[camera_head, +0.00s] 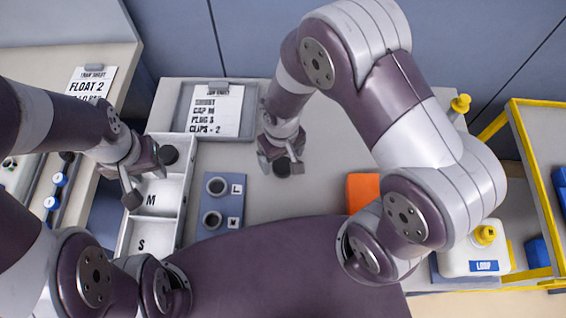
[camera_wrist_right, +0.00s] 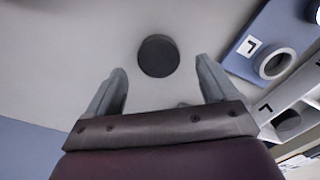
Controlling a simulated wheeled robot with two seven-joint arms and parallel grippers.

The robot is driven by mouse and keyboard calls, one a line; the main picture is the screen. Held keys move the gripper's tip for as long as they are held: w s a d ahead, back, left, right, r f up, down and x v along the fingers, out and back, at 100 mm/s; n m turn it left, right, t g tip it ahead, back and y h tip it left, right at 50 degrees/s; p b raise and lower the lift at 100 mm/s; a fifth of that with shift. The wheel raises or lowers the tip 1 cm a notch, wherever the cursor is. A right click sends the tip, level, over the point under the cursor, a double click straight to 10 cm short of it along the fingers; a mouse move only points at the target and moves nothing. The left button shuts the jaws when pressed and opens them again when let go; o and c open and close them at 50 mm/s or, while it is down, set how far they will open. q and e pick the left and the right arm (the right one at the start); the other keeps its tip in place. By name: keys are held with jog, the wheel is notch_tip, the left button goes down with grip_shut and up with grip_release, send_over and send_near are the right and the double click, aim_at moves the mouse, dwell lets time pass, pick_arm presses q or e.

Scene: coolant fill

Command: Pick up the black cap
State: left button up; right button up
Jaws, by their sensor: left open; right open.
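A round black cap (camera_head: 283,169) lies on the light table top (camera_head: 320,170). In the right wrist view the cap (camera_wrist_right: 158,56) sits just beyond the fingertips, centred between them. My right gripper (camera_head: 281,164) is open and empty above it; its fingers (camera_wrist_right: 162,78) appear not to touch the cap. Another black round piece (camera_head: 168,155) lies in the far compartment of the white tray (camera_head: 183,212); it also shows in the right wrist view (camera_wrist_right: 288,121). My left gripper (camera_head: 147,184) is open over the tray's M compartment and looks empty.
A blue board (camera_head: 223,204) with two dark rings marked L and M lies between tray and cap. A paper sheet (camera_head: 216,109) lies behind. An orange block (camera_head: 362,189) and a white jug (camera_head: 470,252) stand right. Table around the cap is clear.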

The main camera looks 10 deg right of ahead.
aim_at(283, 166)
jog(key=f, duration=0.4)
jog(key=shift+s+f, duration=0.2)
jog(key=shift+s, duration=0.05)
jog(key=shift+d, duration=0.1)
jog(key=c, duration=1.1)
